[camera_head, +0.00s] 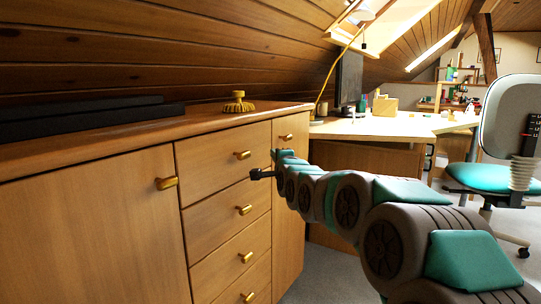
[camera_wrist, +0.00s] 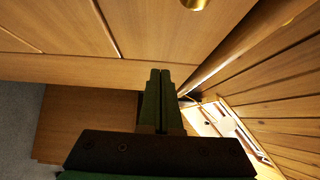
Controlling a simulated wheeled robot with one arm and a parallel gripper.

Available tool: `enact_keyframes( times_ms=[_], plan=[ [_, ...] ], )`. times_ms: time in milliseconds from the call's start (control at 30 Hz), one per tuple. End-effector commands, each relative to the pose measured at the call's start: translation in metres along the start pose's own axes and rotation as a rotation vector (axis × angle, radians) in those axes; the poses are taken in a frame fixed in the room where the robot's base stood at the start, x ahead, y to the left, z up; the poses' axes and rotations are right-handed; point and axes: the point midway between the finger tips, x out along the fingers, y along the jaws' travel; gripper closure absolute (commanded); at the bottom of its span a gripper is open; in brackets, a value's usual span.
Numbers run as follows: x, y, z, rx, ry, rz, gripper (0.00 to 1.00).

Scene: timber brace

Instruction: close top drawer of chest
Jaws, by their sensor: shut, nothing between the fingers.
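The wooden chest (camera_head: 88,225) fills the left of the head view, with a column of drawers between two doors. Its top drawer (camera_head: 208,170) has a brass knob (camera_head: 242,155) and looks flush or nearly flush with the front; a small gap cannot be ruled out. My gripper (camera_head: 254,175) is shut and empty, in front of the right end of the top drawer, below and right of its knob. In the wrist view my gripper's closed fingers (camera_wrist: 160,74) point toward a wooden front, with a brass knob (camera_wrist: 195,3) at the top edge. Contact cannot be told.
A brass gear-like object (camera_head: 239,104) and a dark flat item (camera_head: 85,120) lie on the chest top. A desk (camera_head: 390,127) with a lamp and monitor stands behind, right of the chest. An office chair (camera_head: 505,175) is at the right. Grey floor shows between.

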Motion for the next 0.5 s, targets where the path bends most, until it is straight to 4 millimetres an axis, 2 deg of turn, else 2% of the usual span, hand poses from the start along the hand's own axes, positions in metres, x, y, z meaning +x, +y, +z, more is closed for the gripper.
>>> enact_keyframes(
  times_ms=[500],
  plan=[
    [-0.074, -0.002, 0.000, 0.001, 0.000, -0.001, 1.00]
  ],
)
